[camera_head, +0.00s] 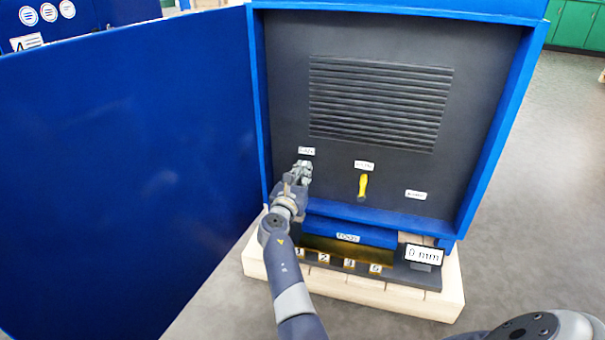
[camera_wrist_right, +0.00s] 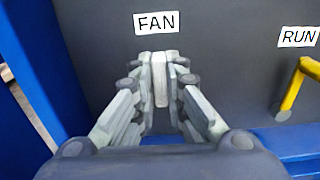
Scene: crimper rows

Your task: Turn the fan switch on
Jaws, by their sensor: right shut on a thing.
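The fan switch (camera_wrist_right: 160,80) shows in the right wrist view as a pale upright lever right below the white FAN label (camera_wrist_right: 155,22) on the dark panel. My right gripper (camera_wrist_right: 161,85) is shut on this lever, with one finger on each side of it. In the head view my right gripper (camera_head: 302,172) is at the left part of the panel, just under a small label (camera_head: 306,151), and it hides the switch there. My left gripper is not in view.
A yellow handle (camera_head: 362,187) sits right of the gripper, under the RUN label (camera_wrist_right: 298,36). Another label (camera_head: 415,195) is farther right. A blue open door (camera_head: 130,170) stands at the left. Below are numbered slots and a "0 mm" display (camera_head: 423,254).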

